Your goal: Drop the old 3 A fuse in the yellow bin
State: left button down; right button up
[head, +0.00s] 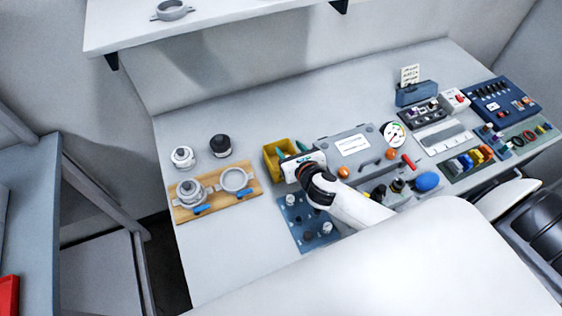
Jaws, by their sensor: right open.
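The yellow bin (269,163) stands near the middle of the bench, left of a grey case. My right gripper (291,151) is at the bin, its white body covering the bin's right part. Its jaws are open, with teal tips showing over the bin's opening. I cannot make out the old 3 A fuse; the bin's inside is mostly hidden by the gripper. My left gripper is not in view.
A grey case (330,143) with a white label is right of the gripper. A blue tray (285,218) with small parts lies in front. A wooden board (208,208) with metal clamps is at left. Panels and racks fill the right side; the bench's back left is clear.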

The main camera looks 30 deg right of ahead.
jog(key=b+v, duration=0.1)
jog(key=v, duration=0.9)
jog(key=shift+a, duration=0.25)
jog(key=shift+s, duration=0.1)
